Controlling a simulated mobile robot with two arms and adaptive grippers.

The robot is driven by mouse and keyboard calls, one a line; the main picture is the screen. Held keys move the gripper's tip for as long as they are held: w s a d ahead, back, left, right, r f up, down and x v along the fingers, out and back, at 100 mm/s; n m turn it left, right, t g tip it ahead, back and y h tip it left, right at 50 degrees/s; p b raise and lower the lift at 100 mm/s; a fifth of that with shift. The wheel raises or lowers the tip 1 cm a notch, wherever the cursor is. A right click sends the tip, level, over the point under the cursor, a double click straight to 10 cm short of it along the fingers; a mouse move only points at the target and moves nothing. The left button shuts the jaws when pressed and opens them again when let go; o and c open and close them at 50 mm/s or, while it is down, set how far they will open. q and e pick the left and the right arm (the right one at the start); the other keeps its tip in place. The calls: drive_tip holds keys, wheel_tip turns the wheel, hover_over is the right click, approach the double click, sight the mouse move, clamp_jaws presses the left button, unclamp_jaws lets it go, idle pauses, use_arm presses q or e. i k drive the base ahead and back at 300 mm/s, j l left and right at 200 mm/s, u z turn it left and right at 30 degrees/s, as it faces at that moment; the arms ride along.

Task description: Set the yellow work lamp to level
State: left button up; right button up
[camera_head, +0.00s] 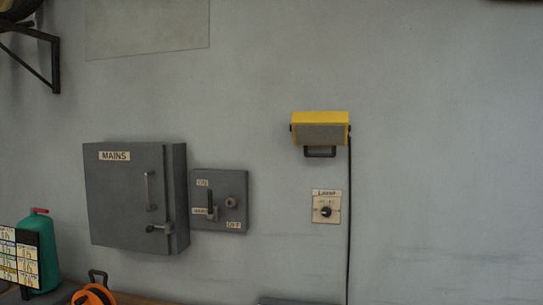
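The yellow work lamp (321,118) is mounted on the grey wall, right of the middle in the head view. It has a yellow housing, a grey front face (320,134) and a dark handle (320,152) below. Dark knobs sit at its two sides. The front face appears tilted a little; the exact angle is hard to tell. A black cable runs down from its right side. Neither of my grippers is in view.
Below the lamp is a small labelled plate with a black rotary knob (326,211). To the left are a grey MAINS cabinet (122,200) and a smaller grey switch box (232,190). A green bottle (41,250) and an orange reel (92,296) stand at lower left.

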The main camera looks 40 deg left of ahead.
sight(324, 128)
drive_tip(key=i+j+u, duration=0.1)
drive_tip(key=u, duration=0.35)
drive_tip(key=i+u, duration=0.1)
drive_tip(key=u, duration=0.35)
drive_tip(key=i+u, duration=0.15)
drive_tip(key=u, duration=0.3)
drive_tip(key=i+u, duration=0.1)
drive_tip(key=u, duration=0.35)
